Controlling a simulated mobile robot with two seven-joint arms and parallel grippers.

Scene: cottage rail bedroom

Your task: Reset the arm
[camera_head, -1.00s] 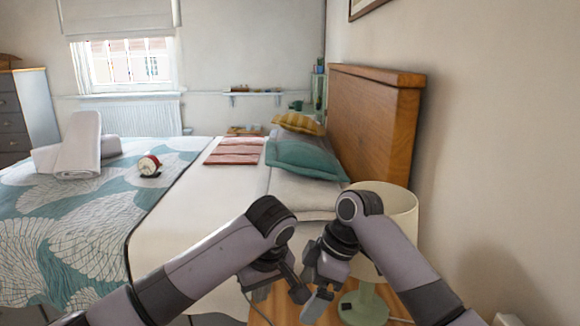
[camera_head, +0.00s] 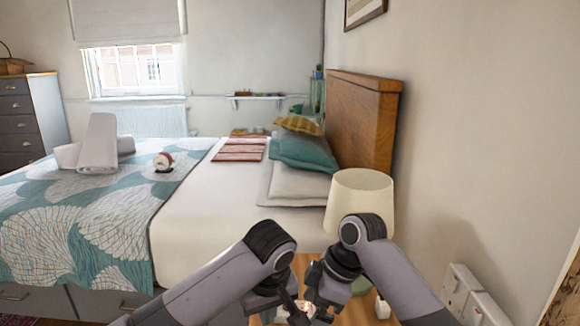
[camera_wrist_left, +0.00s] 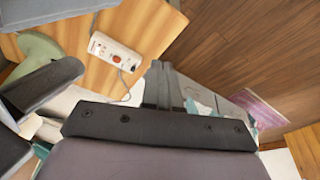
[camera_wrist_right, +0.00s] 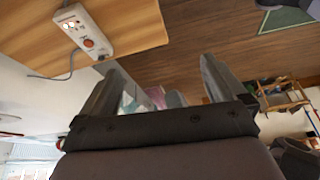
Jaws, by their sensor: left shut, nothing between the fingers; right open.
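My left gripper (camera_head: 292,306) is low in the head view, above the bedside table. Its fingers are together and empty in the left wrist view (camera_wrist_left: 160,78). My right gripper (camera_head: 318,300) is close beside it, in front of the lamp. In the right wrist view (camera_wrist_right: 160,80) its fingers stand apart with nothing gripped between them. Both arms are bent, and their forearms hide part of the table. I cannot tell the exact gap between the two grippers.
A lamp with a cream shade (camera_head: 360,200) stands behind my right arm. A white power strip (camera_wrist_left: 115,52) lies on the wooden bedside table (camera_wrist_left: 155,25). The bed (camera_head: 190,220) fills the left and middle. A wall (camera_head: 480,160) and white sockets (camera_head: 470,295) are on the right.

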